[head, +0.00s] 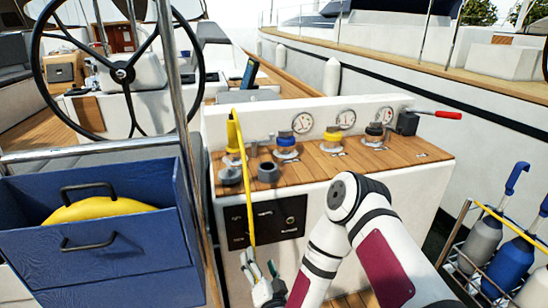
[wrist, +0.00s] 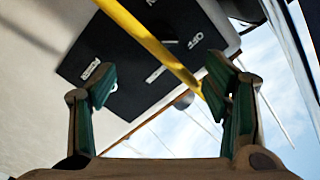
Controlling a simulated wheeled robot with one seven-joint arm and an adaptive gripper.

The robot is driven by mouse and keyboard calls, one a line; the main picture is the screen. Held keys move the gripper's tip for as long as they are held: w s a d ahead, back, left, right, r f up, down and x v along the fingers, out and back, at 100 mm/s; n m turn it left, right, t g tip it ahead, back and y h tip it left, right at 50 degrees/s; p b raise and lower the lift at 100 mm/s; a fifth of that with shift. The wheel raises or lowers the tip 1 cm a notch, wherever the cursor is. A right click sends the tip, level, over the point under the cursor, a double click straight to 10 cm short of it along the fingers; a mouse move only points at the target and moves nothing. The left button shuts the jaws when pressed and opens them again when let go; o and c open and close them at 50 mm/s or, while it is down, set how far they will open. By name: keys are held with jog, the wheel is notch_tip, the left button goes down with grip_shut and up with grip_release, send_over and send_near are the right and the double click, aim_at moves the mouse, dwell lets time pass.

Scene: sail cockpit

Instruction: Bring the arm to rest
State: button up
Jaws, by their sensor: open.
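My gripper (head: 262,268) is low in front of the white cockpit console (head: 225,290), below the black switch panel (head: 290,218). In the wrist view my gripper (wrist: 160,84) has its two green-padded fingers spread wide, with nothing held between them. My white and maroon arm is bent, with its elbow raised in front of the console. A yellow hose (head: 249,200) hangs down the console front from a yellow nozzle-like piece (head: 233,135) towards my gripper. In the wrist view the yellow hose (wrist: 150,40) crosses beyond the fingers; I cannot tell whether it touches one.
A blue box (head: 95,225) holding something yellow is at left, near the steering wheel (head: 122,75). A bottle rack (head: 455,245) stands at right.

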jog(key=w+d+r+n+g, duration=0.2)
jog(key=w+r+n+g, duration=0.35)
jog(key=r, duration=0.45)
jog(key=s+d+r+n+g+h, duration=0.2)
jog(key=s+d+r+g+h, duration=0.1)
jog(key=s+d+r, duration=0.55)
jog(key=s+d+r+m+g+h, duration=0.15)
jog(key=s+d+r+g, duration=0.25)
jog(key=s+d+r, duration=0.7)
jog(key=s+d+r+g, duration=0.1)
jog(key=s+d+g, duration=0.1)
jog(key=s, duration=1)
jog(key=s+d+r+g, duration=0.1)
jog(key=s+g, duration=0.1)
jog(key=s, duration=1)
notch_tip(320, 180, up, 23)
jog(key=t+p, duration=0.3)
jog(key=p, duration=1.8)
jog(key=shift+s+m+t+h, duration=0.15)
jog(key=shift+m+t+h, duration=0.15)
jog(key=shift+t+h, duration=0.05)
jog(key=shift+c, duration=0.2)
